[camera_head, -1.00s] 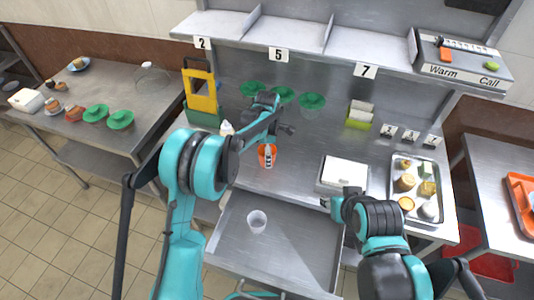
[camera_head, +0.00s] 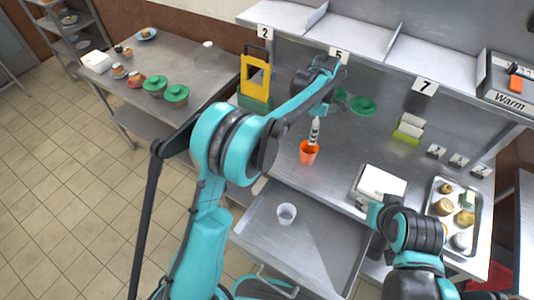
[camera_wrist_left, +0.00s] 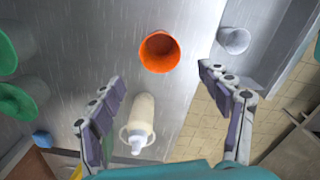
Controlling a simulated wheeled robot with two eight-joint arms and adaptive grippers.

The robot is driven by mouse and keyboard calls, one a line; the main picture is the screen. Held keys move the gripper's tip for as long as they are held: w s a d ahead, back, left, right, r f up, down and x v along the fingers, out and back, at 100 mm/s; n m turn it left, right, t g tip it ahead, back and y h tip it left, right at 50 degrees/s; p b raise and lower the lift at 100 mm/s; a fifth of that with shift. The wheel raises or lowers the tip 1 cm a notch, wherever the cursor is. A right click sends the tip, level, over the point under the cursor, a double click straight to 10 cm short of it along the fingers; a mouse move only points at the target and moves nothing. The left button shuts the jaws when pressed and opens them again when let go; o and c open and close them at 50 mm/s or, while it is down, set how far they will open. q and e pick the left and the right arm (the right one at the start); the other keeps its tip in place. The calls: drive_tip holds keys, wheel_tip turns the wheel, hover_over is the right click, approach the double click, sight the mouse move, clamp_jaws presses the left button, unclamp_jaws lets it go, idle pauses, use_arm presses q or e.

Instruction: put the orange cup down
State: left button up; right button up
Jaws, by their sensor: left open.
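The orange cup (camera_head: 308,154) stands upright on the steel counter near its front edge, just behind the open drawer. In the left wrist view the orange cup (camera_wrist_left: 160,52) shows its open mouth, beyond the fingertips and apart from both fingers. My left gripper (camera_head: 314,130) is above and behind the cup in the head view. In the left wrist view my left gripper (camera_wrist_left: 160,78) has its fingers wide apart, with nothing held between them. My right arm is at the lower right; its gripper is not visible.
A clear cup (camera_head: 287,213) stands in the open drawer (camera_head: 315,240). A white bottle (camera_wrist_left: 140,120) is close to the left gripper. Green bowls (camera_head: 362,106) are farther back. A white box (camera_head: 382,184) and a food tray (camera_head: 437,213) lie to the right.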

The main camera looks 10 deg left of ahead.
use_arm(q)
drive_tip(key=s+a+r+m+t, duration=0.3)
drive_tip(key=s+a+r+m, duration=0.5)
drive_tip(key=s+a+r, duration=0.3)
drive_tip(key=s+a+f+m+t, duration=0.2)
drive_tip(key=s+m, duration=0.3)
drive_tip(key=s, duration=0.3)
drive_tip(key=s+a+f+m+t, duration=0.2)
drive_tip(key=s+a+m, duration=0.2)
drive_tip(key=s, duration=0.5)
drive_tip(key=shift+s+a+m, duration=0.2)
drive_tip(key=shift+a+m, duration=0.2)
drive_tip(key=shift+m, duration=0.5)
drive_tip(key=shift+f, duration=0.1)
